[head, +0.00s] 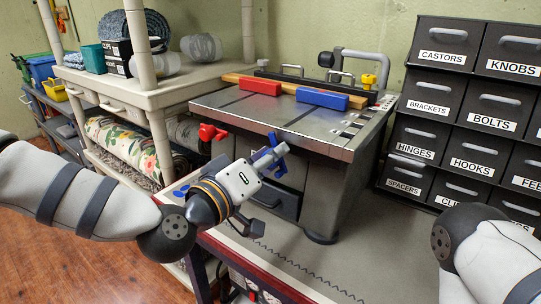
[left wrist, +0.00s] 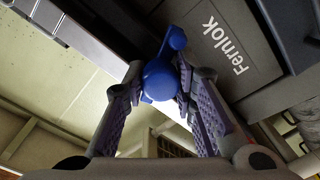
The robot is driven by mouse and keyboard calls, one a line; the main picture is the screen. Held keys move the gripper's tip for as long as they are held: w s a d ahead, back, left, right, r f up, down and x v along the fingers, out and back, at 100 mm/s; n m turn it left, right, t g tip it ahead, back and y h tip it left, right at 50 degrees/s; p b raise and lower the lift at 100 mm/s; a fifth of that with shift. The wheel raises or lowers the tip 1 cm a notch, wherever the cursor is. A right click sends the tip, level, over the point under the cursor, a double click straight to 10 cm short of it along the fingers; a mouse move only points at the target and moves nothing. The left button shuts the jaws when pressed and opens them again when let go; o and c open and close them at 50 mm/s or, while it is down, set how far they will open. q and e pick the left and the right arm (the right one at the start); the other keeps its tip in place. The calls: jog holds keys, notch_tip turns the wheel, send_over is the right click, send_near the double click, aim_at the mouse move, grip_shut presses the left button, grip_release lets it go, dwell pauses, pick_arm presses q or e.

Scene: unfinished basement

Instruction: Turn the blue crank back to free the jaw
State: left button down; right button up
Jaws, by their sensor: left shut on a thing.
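The blue crank (head: 272,152) is at the front of a grey metal bench machine (head: 262,113), below the front edge of its top. My left gripper (head: 262,163) is shut on it. In the left wrist view, the crank's round blue part (left wrist: 160,80) sits between the two fingers, with a blue arm rising up and right from it. A red block (head: 260,87) and a blue block (head: 322,98) lie on the top; I cannot tell which part is the jaw. My right gripper is out of view; only part of that arm shows at right.
A red handle (head: 212,132) sticks out at the machine's left front. Labelled dark drawers (head: 463,120) stand at right. A cream shelf (head: 150,95) with boxes and rolled cloth stands at left. The grey worktop (head: 345,262) in front of the machine is mostly clear.

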pick_arm(q)
jog(key=n, duration=0.2)
jog(key=shift+f+n, duration=0.15)
jog(key=shift+n, duration=0.25)
jog(key=n, duration=0.3)
jog(key=shift+f, duration=0.1)
jog(key=n+b, duration=0.1)
jog(key=n, duration=0.3)
jog(key=shift+n+g, duration=0.3)
jog(key=shift+s+n+h+b, duration=0.1)
jog(key=shift+n+h+b, duration=0.25)
jog(key=shift+n, duration=1.15)
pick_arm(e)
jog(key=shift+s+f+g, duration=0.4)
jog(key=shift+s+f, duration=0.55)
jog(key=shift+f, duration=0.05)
pick_arm(q)
jog(key=c, duration=1.3)
grip_release()
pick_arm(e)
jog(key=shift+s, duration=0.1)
